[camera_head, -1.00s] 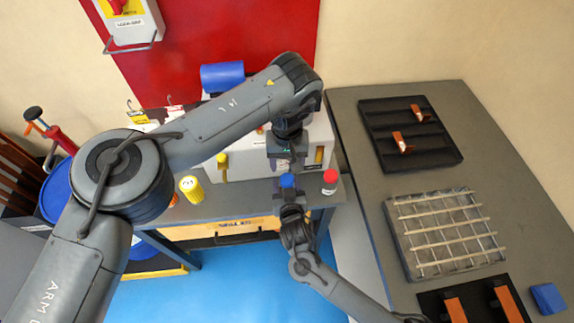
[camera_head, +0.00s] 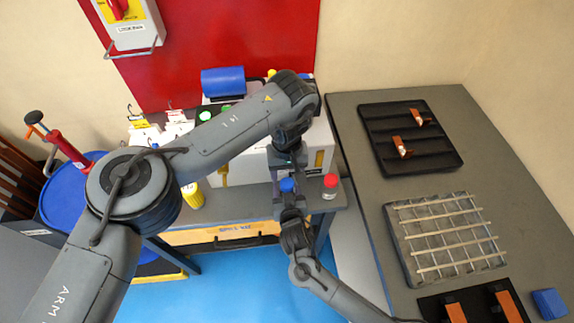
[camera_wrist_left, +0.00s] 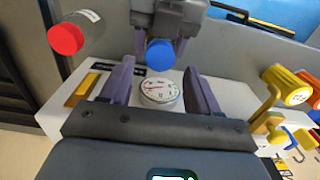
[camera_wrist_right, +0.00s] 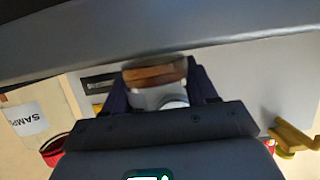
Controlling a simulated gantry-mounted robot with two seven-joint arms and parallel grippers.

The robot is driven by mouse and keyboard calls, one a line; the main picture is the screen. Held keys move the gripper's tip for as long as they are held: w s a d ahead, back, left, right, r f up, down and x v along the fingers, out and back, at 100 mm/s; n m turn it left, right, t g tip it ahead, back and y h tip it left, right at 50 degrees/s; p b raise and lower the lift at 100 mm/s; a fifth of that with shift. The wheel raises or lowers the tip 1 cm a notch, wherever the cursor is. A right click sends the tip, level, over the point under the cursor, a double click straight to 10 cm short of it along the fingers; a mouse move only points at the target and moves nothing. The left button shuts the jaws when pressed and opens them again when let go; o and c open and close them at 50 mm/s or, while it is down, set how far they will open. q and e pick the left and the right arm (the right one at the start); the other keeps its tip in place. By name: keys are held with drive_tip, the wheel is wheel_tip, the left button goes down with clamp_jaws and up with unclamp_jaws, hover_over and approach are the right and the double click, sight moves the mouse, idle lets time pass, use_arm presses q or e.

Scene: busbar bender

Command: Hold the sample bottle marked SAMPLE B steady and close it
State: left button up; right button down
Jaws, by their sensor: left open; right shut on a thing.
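My right gripper (camera_head: 288,196) is shut on a bottle with a blue cap (camera_head: 287,185), above the grey side table. In the right wrist view, a pale bottle body with a brown band (camera_wrist_right: 155,80) sits between the right fingers. Its marking is not visible. My left gripper (camera_head: 286,170) is open just beyond the blue cap. In the left wrist view the blue cap (camera_wrist_left: 161,53) shows ahead, between the spread left fingers. I cannot tell whether the cap is seated.
A white box (camera_head: 245,165) with a round dial gauge (camera_wrist_left: 159,88) and yellow handles stands behind the grippers. A yellow-capped container (camera_head: 193,195) is at the left. The right bench holds a black rack (camera_head: 380,135), a grid tray (camera_head: 445,237) and a blue block (camera_head: 549,303).

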sight(287, 183)
use_arm(q)
drive_tip(key=shift+f, duration=1.9)
drive_tip(key=shift+c, duration=0.3)
drive_tip(key=c, duration=1)
drive_tip(key=m, duration=0.3)
drive_tip(key=o, duration=1.1)
drive_tip(key=shift+o, duration=0.2)
